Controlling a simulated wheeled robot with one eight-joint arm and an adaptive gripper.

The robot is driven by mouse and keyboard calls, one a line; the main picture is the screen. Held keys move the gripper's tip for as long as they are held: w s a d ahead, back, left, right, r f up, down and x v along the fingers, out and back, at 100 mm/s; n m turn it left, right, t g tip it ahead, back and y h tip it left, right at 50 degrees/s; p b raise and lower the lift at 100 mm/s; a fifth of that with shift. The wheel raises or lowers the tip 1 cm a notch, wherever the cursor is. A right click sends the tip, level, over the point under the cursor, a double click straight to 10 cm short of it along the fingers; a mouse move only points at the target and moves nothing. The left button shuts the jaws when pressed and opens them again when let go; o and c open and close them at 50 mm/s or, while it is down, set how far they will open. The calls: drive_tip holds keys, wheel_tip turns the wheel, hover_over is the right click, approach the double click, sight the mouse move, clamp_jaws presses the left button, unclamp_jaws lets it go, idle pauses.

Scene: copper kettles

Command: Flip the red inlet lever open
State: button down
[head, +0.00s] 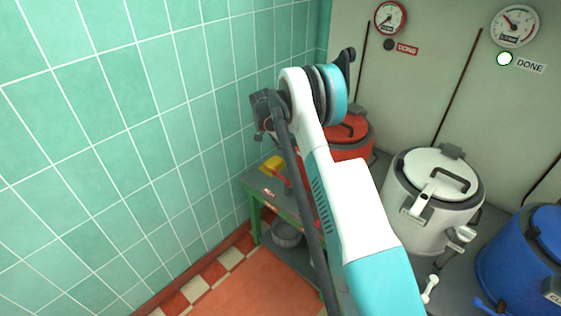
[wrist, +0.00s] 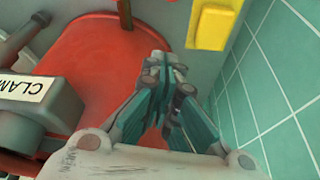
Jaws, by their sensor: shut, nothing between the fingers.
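The red kettle (head: 357,131) stands at the back in the head view, partly behind my arm. Its red body (wrist: 95,75) fills the left of the wrist view. A small red piece that looks like the inlet lever (head: 282,179) shows on the bench beside the yellow block, partly cut off by my arm. I cannot make out the lever clearly in the wrist view. My gripper (wrist: 168,66) is shut and empty, over the right edge of the red body. In the head view, I cannot make out its fingers.
A yellow block (head: 272,165) lies near the tiled wall (wrist: 275,85); it also shows in the wrist view (wrist: 213,22). A clamp handle labelled CLAMP (wrist: 35,98) juts in at left. White (head: 425,232) and blue (head: 510,265) kettles stand to the right.

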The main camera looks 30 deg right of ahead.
sight(282, 177)
wheel_tip(282, 177, down, 10)
drive_tip(key=b, duration=0.5)
drive_tip(key=shift+a, duration=0.2)
drive_tip(key=shift+a, duration=0.1)
idle(0.3)
drive_tip(key=shift+a+n, duration=0.2)
drive_tip(key=shift+n, duration=0.2)
